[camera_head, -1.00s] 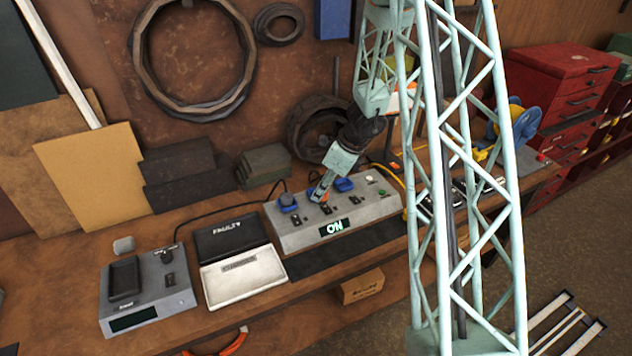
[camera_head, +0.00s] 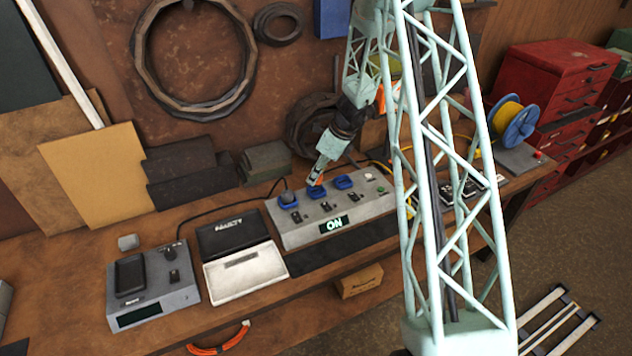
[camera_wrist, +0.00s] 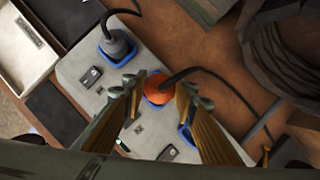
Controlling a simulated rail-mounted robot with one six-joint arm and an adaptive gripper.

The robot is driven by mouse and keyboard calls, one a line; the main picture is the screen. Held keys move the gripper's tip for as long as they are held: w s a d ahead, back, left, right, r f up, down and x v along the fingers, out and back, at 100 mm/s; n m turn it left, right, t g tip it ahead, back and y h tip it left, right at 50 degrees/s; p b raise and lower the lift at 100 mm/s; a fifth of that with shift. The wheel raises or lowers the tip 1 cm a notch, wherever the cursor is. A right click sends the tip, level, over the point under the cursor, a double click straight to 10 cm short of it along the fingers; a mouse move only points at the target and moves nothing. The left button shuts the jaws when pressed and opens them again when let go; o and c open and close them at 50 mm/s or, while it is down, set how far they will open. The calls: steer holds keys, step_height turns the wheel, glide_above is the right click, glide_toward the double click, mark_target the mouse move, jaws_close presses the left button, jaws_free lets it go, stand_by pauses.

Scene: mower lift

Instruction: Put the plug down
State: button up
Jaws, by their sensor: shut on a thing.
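My gripper (camera_head: 316,182) is shut on an orange plug (camera_wrist: 158,88), which sits between the two fingers in the wrist view. A black cable runs from the plug to the right. The plug is at the middle blue socket (camera_head: 313,193) of the grey power box (camera_head: 355,212). Blue rim shows around the plug in the wrist view; I cannot tell whether it is seated or just above. A grey plug (camera_wrist: 117,47) with a black cable stands in the left blue socket (camera_head: 289,203). The right blue socket (camera_head: 343,182) looks empty. The box display (camera_head: 333,224) reads ON.
A black tray marked FAULTY (camera_head: 235,233) and a white tray (camera_head: 243,274) lie left of the box. A grey tester (camera_head: 155,290) stands farther left. A black mat (camera_head: 340,246) lies in front of the box. A cable reel (camera_head: 515,122) is at the right.

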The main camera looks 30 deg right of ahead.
steer(key=shift+f, duration=0.1)
steer(key=shift+f, duration=1.65)
steer(key=shift+f+b, duration=0.35)
steer(key=shift+b, duration=0.05)
steer(key=o, duration=0.9)
steer(key=shift+r+p, duration=0.3)
steer(key=shift+r, duration=0.15)
steer(key=shift+p+v, duration=0.3)
steer(key=shift+v, duration=5.6)
steer(key=shift+s, duration=0.1)
